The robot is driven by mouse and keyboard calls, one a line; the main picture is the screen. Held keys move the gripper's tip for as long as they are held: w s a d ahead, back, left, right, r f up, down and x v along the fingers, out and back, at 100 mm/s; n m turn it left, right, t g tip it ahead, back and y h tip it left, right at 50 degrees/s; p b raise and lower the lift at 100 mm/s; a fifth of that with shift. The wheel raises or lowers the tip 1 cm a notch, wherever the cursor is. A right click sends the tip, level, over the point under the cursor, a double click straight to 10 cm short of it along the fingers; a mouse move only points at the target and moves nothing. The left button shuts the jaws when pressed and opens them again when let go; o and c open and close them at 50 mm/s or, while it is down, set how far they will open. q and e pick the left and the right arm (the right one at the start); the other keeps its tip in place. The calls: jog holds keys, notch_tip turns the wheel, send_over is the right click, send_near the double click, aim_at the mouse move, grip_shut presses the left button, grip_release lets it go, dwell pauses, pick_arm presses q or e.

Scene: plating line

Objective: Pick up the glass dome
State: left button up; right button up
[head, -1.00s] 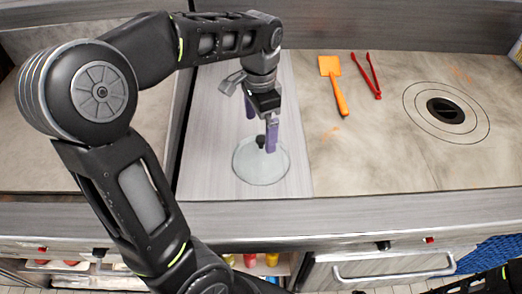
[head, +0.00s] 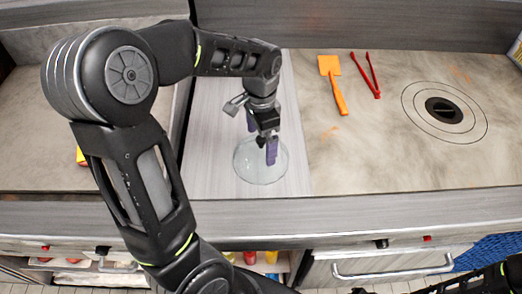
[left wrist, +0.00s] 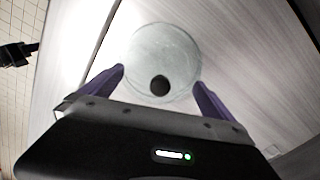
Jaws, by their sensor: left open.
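The glass dome (head: 259,168) is a clear round cover with a dark knob on top. It stands on the pale wooden board in the head view, and it also shows in the left wrist view (left wrist: 150,50) with its dark knob below its middle. My left gripper (head: 261,138) is open, with purple fingers pointing down at the dome. In the left wrist view the fingers (left wrist: 160,88) lie on either side of the knob, apart from it. In the head view the knob is mostly hidden by the gripper. My right gripper is not in view.
An orange spatula (head: 338,93) and red tongs (head: 367,76) lie on the stained worktop to the right. A yellow item (head: 81,156) lies on the left counter, partly behind my arm. Drawers and handles line the front below.

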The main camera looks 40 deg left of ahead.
pick_arm(q)
jog(key=shift+c, duration=0.3)
jog(key=c, duration=1.8)
jog(key=shift+o, duration=0.2)
jog(key=shift+r, duration=0.1)
notch_tip(320, 180, up, 10)
jog(key=shift+b, duration=0.7)
